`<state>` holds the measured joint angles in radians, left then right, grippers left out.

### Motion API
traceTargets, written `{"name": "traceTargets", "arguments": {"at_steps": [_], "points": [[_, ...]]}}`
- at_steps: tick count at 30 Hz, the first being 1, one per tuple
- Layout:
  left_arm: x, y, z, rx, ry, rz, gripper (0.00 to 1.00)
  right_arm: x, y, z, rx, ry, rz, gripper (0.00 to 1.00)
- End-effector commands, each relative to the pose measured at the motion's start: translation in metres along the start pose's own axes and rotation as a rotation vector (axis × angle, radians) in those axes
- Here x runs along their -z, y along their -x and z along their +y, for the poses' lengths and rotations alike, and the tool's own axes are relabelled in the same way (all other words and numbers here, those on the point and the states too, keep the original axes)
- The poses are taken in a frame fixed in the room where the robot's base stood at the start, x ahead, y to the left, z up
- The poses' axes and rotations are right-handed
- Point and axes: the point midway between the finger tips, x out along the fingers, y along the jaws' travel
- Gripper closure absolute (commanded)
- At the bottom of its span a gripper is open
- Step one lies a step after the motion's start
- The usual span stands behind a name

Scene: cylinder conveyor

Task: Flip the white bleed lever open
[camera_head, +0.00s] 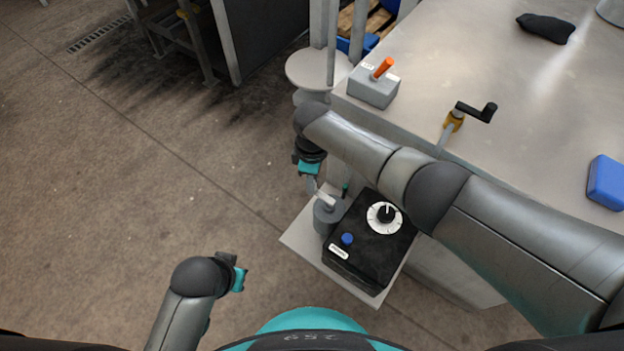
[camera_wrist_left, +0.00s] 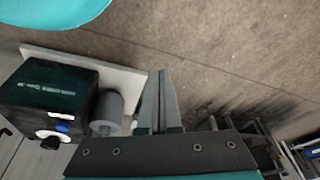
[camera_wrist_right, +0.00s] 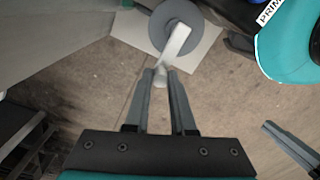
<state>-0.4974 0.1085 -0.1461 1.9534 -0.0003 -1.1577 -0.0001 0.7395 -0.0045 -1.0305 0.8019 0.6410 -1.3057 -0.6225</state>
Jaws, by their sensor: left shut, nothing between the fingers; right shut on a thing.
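The white bleed lever (camera_head: 325,201) sits on top of a grey cylinder (camera_head: 324,219) beside a black box. In the right wrist view the lever (camera_wrist_right: 177,42) runs from the round grey top (camera_wrist_right: 160,24) toward my gripper. My right gripper (camera_head: 312,184) is shut on the lever's free end; its fingertips (camera_wrist_right: 164,76) show close around that end. My left gripper (camera_head: 240,279) is shut and empty, apart from the cylinder, over the floor side. Its closed fingers (camera_wrist_left: 160,88) show in the left wrist view, with the grey cylinder (camera_wrist_left: 109,107) left of them.
The black box (camera_head: 366,253) with a white dial (camera_head: 384,218) and blue button (camera_head: 347,239) stands on a light plate (camera_head: 300,238). A grey box with an orange lever (camera_head: 382,68) and a black crank (camera_head: 477,111) are at the large table (camera_head: 500,60).

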Motion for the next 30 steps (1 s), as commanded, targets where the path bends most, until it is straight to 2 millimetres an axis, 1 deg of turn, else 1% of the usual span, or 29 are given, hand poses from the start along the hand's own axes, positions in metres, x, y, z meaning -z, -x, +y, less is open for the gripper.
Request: {"name": "traceTargets", "arguments": {"at_steps": [4,5,12,13,21,25,27,30], "points": [[0.0,0.0,0.0,0.0,0.0,0.001,1.0,-0.001,0.0,0.001,-0.001,-0.002,-0.002,1.0],[0.0,0.0,0.0,0.0,0.0,0.001,1.0,-0.001,0.0,0.001,-0.001,-0.002,-0.002,0.76],[0.0,0.0,0.0,0.0,0.0,0.001,1.0,-0.001,0.0,0.001,-0.001,0.0,-0.001,0.49],[0.0,0.0,0.0,0.0,0.0,0.001,1.0,-0.001,0.0,0.001,-0.001,0.0,-0.001,0.47],[0.001,0.001,0.0,0.0,0.001,0.001,1.0,0.0,0.001,0.0,-0.001,0.001,0.0,0.47],[0.002,0.002,0.0,0.0,0.001,0.006,1.0,0.0,0.005,0.0,-0.001,0.001,0.0,0.47],[-0.007,-0.007,0.0,0.0,0.002,-0.017,1.0,0.0,0.01,0.0,-0.001,0.001,-0.001,0.47],[-0.015,-0.015,0.0,-0.001,0.001,-0.035,1.0,0.0,0.018,0.001,-0.001,0.001,-0.001,0.47]]}}
